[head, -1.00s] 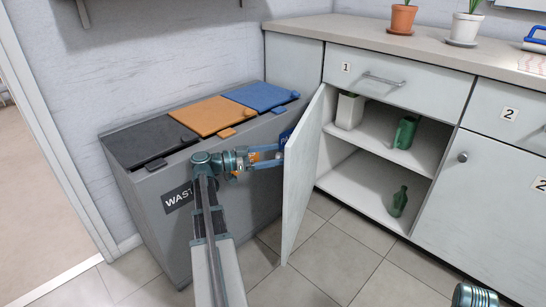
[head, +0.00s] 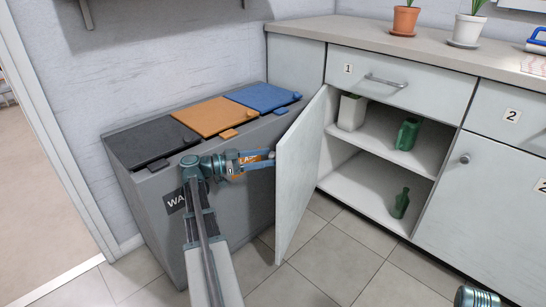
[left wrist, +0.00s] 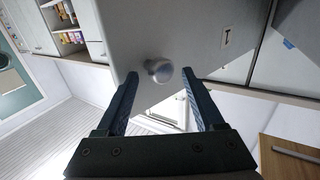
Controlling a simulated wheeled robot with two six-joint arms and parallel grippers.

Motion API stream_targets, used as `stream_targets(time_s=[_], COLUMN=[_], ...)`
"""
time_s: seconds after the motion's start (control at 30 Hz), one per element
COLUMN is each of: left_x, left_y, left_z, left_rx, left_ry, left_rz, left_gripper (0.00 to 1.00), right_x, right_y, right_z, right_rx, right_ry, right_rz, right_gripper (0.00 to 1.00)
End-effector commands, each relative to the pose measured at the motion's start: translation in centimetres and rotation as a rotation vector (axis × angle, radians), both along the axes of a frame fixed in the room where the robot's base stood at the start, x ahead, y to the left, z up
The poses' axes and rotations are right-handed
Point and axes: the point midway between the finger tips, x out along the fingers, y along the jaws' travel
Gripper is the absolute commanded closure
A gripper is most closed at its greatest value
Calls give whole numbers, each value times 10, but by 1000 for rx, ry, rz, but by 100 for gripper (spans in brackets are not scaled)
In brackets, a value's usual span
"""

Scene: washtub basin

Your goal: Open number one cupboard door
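The number one cupboard door (head: 302,180) stands wide open, swung out to the left with its outer face towards the bins. In the left wrist view its outer face (left wrist: 195,30) fills the upper middle, with a round metal knob (left wrist: 160,71) and a small number label (left wrist: 227,38). My left gripper (head: 268,162) is at the door's outer side; the door hides its tips in the head view. In the left wrist view its fingers (left wrist: 159,74) are apart, one on each side of the knob, with gaps visible. My right gripper's fingers are not in view.
The open cupboard shows a shelf (head: 370,140) with a white pot (head: 351,112), a green watering can (head: 407,133) and a green bottle (head: 400,203) below. Grey waste bins (head: 232,225) stand close behind my left arm. The floor before the cupboard (head: 335,265) is clear.

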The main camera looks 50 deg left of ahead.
Motion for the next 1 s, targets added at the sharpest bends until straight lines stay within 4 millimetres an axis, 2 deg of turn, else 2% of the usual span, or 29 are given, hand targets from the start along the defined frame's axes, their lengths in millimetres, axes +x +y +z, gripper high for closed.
stream_targets(time_s=[0.13,0.33,1.0], left_x=[-21,-34,-36], left_y=[11,17,17], left_z=[0,0,0], left_rx=[0,0,0], left_ry=[0,1,1], left_rz=[1,-2,-4], left_gripper=[30,30,30], right_x=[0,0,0], right_y=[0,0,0], right_z=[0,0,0], right_rx=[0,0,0], right_ry=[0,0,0], right_rz=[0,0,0], right_gripper=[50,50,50])
